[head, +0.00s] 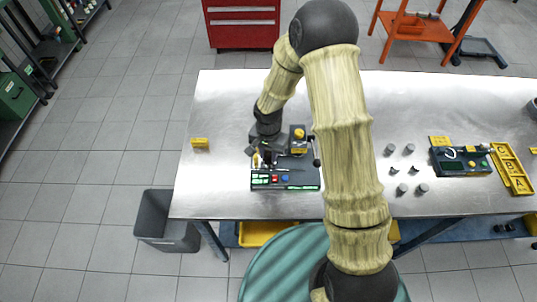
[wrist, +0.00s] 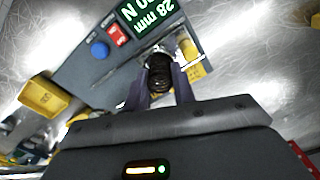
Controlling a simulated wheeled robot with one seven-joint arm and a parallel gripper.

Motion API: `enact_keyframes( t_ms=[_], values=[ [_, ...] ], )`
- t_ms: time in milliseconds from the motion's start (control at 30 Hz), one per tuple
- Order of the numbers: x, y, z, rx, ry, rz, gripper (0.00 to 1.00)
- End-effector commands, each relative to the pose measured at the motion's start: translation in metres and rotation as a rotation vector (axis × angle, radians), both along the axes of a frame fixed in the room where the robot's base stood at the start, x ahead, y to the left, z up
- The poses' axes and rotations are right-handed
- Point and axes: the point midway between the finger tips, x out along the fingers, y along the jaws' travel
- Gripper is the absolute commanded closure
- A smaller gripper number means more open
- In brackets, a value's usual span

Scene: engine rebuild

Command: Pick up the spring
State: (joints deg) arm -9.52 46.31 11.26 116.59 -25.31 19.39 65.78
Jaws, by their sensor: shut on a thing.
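The spring (wrist: 160,75) is a dark coil in the wrist view. It sits between the two fingers of my gripper (wrist: 161,92), which is shut on it. In the head view my gripper (head: 261,156) is over the left part of a dark bench device (head: 300,173) with a lit display and red and blue buttons. In the wrist view the device's display (wrist: 146,12) reads 28 mm and 0 N, upside down. I cannot tell whether the spring still touches the device. My gripper hides most of the spring in the head view.
Several small grey cylinders, another device (head: 467,167) and a yellow lettered tray (head: 507,165) are right. A grey bin (head: 165,222) stands on the floor. The table's back left is clear.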

Motion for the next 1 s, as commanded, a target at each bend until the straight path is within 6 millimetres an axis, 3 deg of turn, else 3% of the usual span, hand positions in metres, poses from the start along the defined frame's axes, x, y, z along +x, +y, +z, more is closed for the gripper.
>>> enact_keyframes(
  t_ms=[167, 600, 1000],
  values=[
    [0.001, 0.0, 0.015, 0.002, -0.004, -0.002, 1.0],
    [0.001, 0.0, 0.087, 0.001, -0.004, 0.0, 1.0],
    [0.0, 0.0, 0.098, 0.001, 0.0, 0.0, 1.0]
  ],
)
